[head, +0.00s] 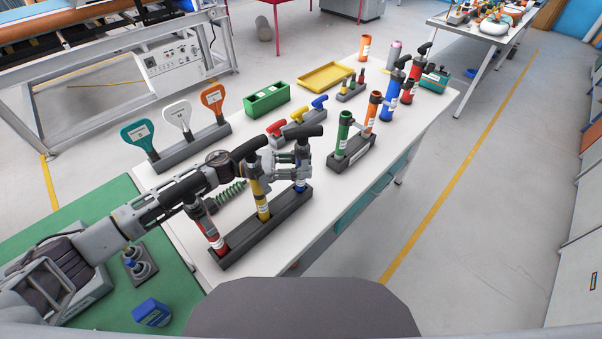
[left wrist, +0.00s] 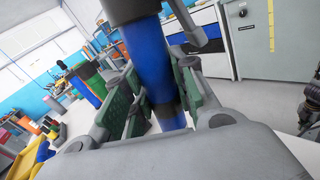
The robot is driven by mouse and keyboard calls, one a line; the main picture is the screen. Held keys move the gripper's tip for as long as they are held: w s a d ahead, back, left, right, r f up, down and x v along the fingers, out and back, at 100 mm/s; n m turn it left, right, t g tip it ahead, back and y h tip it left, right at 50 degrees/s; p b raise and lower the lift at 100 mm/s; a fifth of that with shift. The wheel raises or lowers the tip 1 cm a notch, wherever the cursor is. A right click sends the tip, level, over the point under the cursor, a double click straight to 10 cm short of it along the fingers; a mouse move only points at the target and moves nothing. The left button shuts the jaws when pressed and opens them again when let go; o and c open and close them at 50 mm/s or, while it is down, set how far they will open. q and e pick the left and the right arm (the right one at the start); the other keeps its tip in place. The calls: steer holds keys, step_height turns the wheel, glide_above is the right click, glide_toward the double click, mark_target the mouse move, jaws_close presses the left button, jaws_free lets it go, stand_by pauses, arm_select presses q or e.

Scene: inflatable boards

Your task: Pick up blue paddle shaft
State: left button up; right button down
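The blue paddle shaft (head: 301,176) stands upright at the right end of a dark grey rack (head: 262,232), with a black T-handle on top. My left gripper (head: 292,164) reaches in from the left at the shaft's upper part. In the left wrist view the blue shaft (left wrist: 147,62) passes between my gripper's green-padded fingers (left wrist: 155,100). I cannot tell whether the pads press on it. A yellow shaft (head: 261,200) and a red shaft (head: 214,236) stand in the same rack, partly behind my arm. My right gripper is out of view.
A rack with green and orange shafts (head: 343,135) stands to the right, with another blue shaft (head: 388,97) beyond it. Paddle grips (head: 177,117), a green box (head: 266,98) and a yellow tray (head: 324,77) are farther back. The white table's (head: 325,215) right edge is close by.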

arm_select(q)
jaws_close()
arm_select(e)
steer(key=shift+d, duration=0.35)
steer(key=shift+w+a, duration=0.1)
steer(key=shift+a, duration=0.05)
